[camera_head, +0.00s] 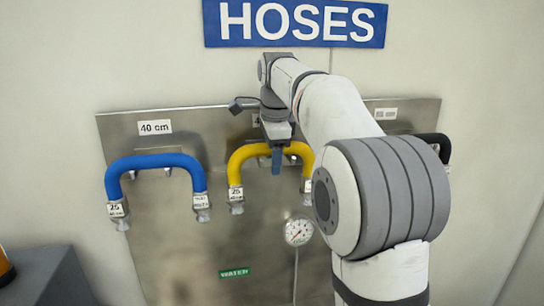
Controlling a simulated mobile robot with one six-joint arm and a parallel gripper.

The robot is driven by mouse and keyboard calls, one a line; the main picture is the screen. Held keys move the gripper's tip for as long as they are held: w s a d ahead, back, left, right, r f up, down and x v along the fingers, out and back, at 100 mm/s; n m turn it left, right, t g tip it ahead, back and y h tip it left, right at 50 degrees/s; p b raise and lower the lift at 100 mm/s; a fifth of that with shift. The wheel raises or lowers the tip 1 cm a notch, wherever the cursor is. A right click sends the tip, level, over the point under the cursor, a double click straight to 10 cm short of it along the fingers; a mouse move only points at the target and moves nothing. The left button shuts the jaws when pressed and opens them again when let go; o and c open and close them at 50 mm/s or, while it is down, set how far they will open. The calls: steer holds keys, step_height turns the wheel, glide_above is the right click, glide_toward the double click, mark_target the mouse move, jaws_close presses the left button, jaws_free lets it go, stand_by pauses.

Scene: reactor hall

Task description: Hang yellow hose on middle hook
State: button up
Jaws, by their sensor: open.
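The yellow hose (237,163) hangs in an arch at the middle of the metal panel (170,265), its two metal-fitted ends pointing down. A small grey piece shows behind the top of its arch; the middle hook itself is mostly hidden by my gripper. My gripper (276,170) is open, its blue fingertip in front of the top of the yellow arch. I cannot tell from this view whether the fingers touch the hose.
A blue hose (155,161) hangs at the left under a "40 cm" label (154,127). A black hose (438,140) shows partly at the right, behind my arm. A gauge (298,231) sits below the yellow hose. A blue HOSES sign (295,23) is above. A dark grey box (50,275) stands at lower left.

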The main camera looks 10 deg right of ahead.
steer(key=shift+f, duration=0.1)
steer(key=r, duration=0.2)
steer(key=s+r, duration=0.1)
steer(key=r, duration=0.4)
steer(key=shift+s+r, duration=0.15)
step_height(320, 180, up, 3)
steer(key=p, duration=0.2)
steer(key=shift+s+p, duration=0.1)
steer(key=shift+p, duration=0.2)
steer(key=shift+r+b, duration=0.35)
steer(key=shift+r, duration=0.1)
steer(key=shift+s+b, duration=2.45)
steer(key=shift+s, duration=3.1)
steer(key=s+f+n+b, duration=0.1)
steer(key=s+f+n, duration=0.4)
steer(key=f, duration=0.7)
steer(key=s+f+n+b, duration=0.1)
steer(key=s+f+n, duration=0.5)
steer(key=f, duration=0.6)
steer(key=s+f+n+t+b, duration=0.1)
steer(key=s+f+n, duration=0.5)
steer(key=f, duration=0.6)
steer(key=shift+a+f+n, duration=0.15)
steer(key=shift+n, duration=0.45)
